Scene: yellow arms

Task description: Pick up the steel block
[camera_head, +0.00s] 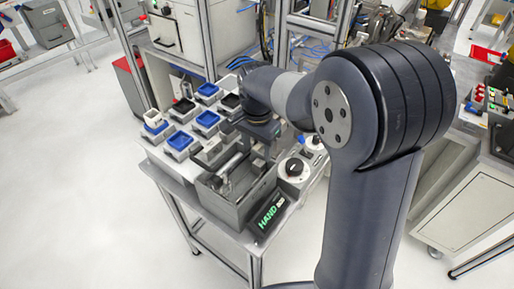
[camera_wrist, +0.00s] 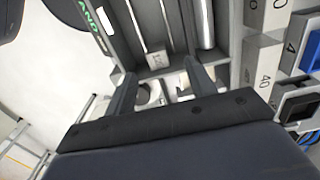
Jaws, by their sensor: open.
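A small light-grey steel block (camera_wrist: 158,61) with a dark marking on its face shows in the wrist view, inside a dark grey tray. It lies just beyond and between the fingertips of my open gripper (camera_wrist: 163,76), and nothing is held. I cannot tell whether a finger touches it. In the head view, my arm reaches over the tray (camera_head: 228,207) on the table. My fingers and the block cannot be made out there.
Several blue and black bins (camera_head: 207,119) stand on the table left of my arm. A control box with a black knob (camera_head: 294,167) sits right of the tray. Open floor lies to the left.

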